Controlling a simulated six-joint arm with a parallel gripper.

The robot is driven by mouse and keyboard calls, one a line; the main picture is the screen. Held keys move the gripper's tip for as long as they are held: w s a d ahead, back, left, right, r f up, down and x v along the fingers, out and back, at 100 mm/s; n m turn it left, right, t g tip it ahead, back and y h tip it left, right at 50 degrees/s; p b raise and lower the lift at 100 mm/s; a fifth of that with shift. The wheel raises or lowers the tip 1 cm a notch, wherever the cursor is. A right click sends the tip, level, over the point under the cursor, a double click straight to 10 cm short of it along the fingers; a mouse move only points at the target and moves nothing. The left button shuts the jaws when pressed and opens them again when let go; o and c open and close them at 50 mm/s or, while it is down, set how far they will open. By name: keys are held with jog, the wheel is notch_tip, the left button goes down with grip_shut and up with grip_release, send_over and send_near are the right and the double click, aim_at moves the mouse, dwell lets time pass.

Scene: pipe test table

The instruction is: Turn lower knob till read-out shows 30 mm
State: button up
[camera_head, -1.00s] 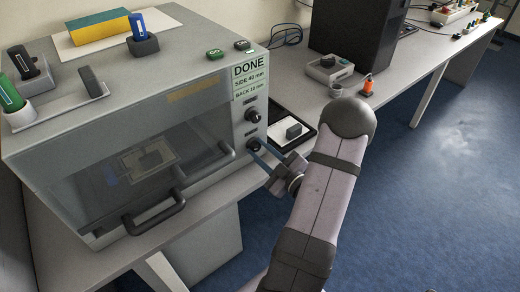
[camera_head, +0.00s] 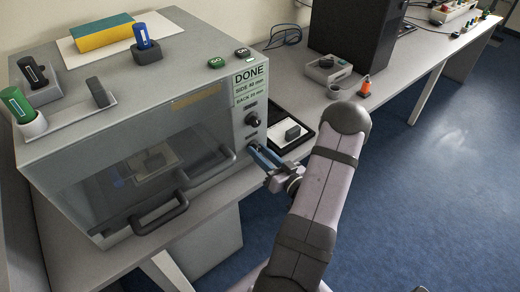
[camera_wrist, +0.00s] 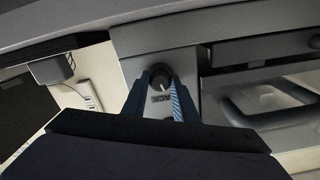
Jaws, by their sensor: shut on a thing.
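The lower knob (camera_wrist: 160,80) is a dark round dial with a light pointer mark on the front of the grey box machine (camera_head: 150,170). In the wrist view it sits between the two blue fingers of my gripper (camera_wrist: 158,100), which are shut on it. In the head view my gripper (camera_head: 258,156) covers most of this knob. The upper knob (camera_head: 252,119) is free above it. The pale green read-out (camera_head: 250,84) says DONE, SIDE 40 mm, and a small last line that looks like BACK 20 mm.
A door handle (camera_head: 158,212) sticks out left of the gripper. A dark tray (camera_head: 280,130) with a grey block is close on the right. The floor at right is clear.

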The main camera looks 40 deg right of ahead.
jog(key=m+p, duration=0.3)
jog(key=m, duration=0.3)
jog(key=shift+r, duration=0.1)
jog(key=m+p, duration=0.1)
jog(key=m, duration=0.4)
jog(key=shift+d+m+p, duration=0.1)
jog(key=shift+m+p, duration=0.2)
jog(key=shift+p, duration=0.1)
jog(key=o, duration=1.1)
jog(key=shift+c, duration=0.2)
jog(key=shift+s, duration=0.1)
jog(key=s+b, duration=0.1)
jog(key=s, duration=0.6)
jog(key=shift+s, duration=0.1)
